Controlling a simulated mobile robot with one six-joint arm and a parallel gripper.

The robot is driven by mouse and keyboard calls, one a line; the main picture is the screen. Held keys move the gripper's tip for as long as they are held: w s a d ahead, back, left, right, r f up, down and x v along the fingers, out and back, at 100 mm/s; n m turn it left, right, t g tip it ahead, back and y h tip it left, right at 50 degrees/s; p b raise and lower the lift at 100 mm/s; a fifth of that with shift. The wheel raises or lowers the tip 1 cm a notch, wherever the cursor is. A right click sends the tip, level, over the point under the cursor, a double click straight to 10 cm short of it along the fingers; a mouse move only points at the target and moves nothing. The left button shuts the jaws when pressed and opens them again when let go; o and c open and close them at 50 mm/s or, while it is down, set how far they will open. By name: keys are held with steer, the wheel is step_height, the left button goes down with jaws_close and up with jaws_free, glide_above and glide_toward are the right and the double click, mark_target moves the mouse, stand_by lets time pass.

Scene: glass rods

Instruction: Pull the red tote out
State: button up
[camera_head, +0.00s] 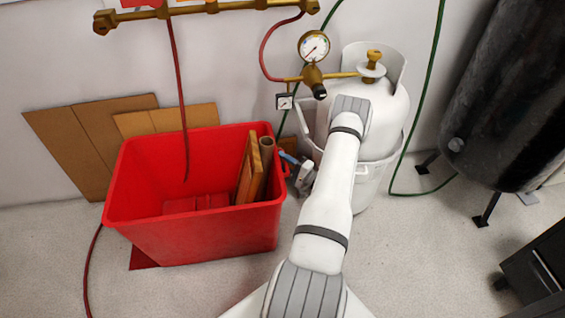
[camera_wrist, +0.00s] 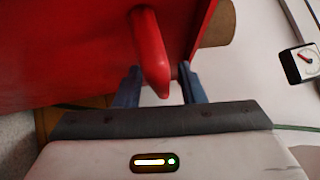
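The red tote (camera_head: 190,240) stands on the floor at the left, below the wall pipe. It holds a wooden board (camera_head: 249,170), a brown tube (camera_head: 266,160) and flat red pieces at its bottom. My gripper (camera_head: 288,166) is at the tote's right side, close to its rim. In the wrist view, a red handle-like bar (camera_wrist: 150,50) projects from the red tote wall (camera_wrist: 60,50) between the blue fingers of my gripper (camera_wrist: 160,85). The fingers are apart, with a gap visible at the bar's right. Contact on the left side is unclear.
A white gas cylinder (camera_head: 384,115) in a white bin stands right of the tote, close behind my arm. A red hose (camera_head: 180,90) hangs into the tote. Cardboard sheets (camera_head: 75,135) lean on the wall behind. A black tank (camera_head: 500,100) stands right. Floor before the tote looks clear.

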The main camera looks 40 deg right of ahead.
steer(key=p+v, duration=0.1)
steer(key=v, duration=0.6)
steer(key=shift+s+p, duration=0.4)
steer(key=shift+d, duration=0.1)
